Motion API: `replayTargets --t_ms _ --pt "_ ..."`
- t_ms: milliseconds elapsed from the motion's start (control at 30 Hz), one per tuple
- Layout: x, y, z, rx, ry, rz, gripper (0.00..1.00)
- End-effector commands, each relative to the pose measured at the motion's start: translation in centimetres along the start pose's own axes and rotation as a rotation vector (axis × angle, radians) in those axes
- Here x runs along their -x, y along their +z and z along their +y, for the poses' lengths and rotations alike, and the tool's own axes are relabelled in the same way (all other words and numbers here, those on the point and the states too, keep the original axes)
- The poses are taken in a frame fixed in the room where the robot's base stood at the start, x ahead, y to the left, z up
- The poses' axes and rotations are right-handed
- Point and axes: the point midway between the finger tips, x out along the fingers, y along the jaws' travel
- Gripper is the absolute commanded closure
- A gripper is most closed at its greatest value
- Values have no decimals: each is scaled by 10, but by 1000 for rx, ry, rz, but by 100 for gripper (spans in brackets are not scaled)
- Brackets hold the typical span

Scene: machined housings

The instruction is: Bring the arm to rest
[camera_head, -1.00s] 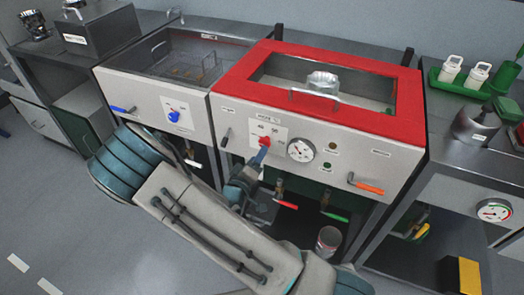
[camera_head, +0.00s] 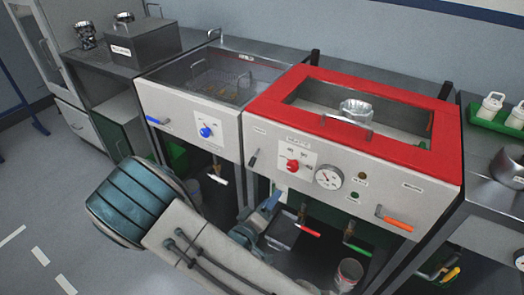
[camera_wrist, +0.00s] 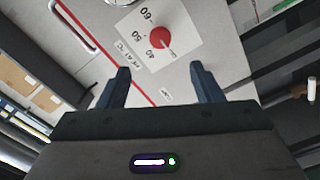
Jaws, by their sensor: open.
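My gripper (camera_head: 272,200) is in front of the lower part of the red-topped machine (camera_head: 390,135), below its red knob (camera_head: 293,166). In the wrist view my gripper (camera_wrist: 160,84) has two dark blue fingers apart with nothing between them. The red knob (camera_wrist: 159,38) shows beyond the fingertips on a white dial plate with 40, 50 and 60 marked, apart from them. My arm reaches in from the bottom of the head view and hides part of the floor and the lower fronts.
Left of it stands a unit with a blue knob (camera_head: 206,131) and a wire basket (camera_head: 215,80). A metal pot (camera_head: 356,110) shows inside the red frame. Orange-handled (camera_head: 394,217) and green-handled (camera_head: 357,247) levers stick out nearby. A can (camera_head: 347,274) stands below. Floor at left is clear.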

Motion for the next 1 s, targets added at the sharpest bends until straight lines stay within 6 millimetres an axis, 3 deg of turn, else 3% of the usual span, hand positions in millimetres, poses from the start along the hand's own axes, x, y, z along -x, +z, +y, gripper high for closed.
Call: replayTargets --t_ms 267,567,767,1000 --pt "-8 -3 -6 -79 -106 -58 40" --pt "-16 -32 -19 -426 -581 -280 40" --pt "-5 -62 6 -601 -866 -382 40" --pt "15 -79 70 -689 -1124 -471 40"
